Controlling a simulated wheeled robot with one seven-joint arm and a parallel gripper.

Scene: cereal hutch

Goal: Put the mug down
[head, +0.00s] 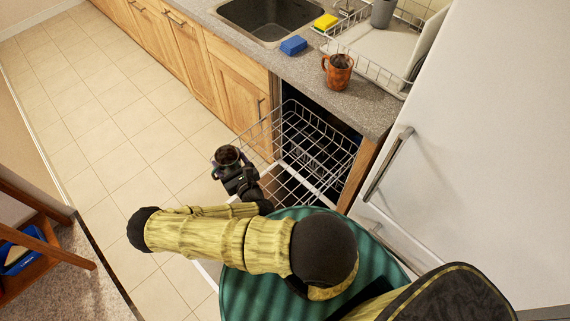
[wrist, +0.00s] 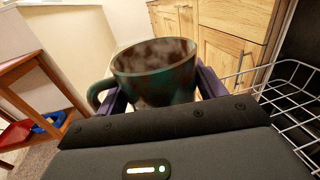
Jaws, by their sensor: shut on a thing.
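A dark green and brown mug (head: 228,157) is held in my gripper (head: 236,172), beside the pulled-out dishwasher rack and over the floor. In the wrist view the mug (wrist: 155,75) sits roughly upright between the two fingers, with its handle to the left. The inside of the mug looks brown and stained. A second mug, orange-brown (head: 338,71), stands on the counter near the dish rack with something dark in it.
The open dishwasher's wire rack (head: 318,140) is pulled out and looks empty. The sink (head: 275,18) is behind. A white fridge (head: 480,130) stands right.

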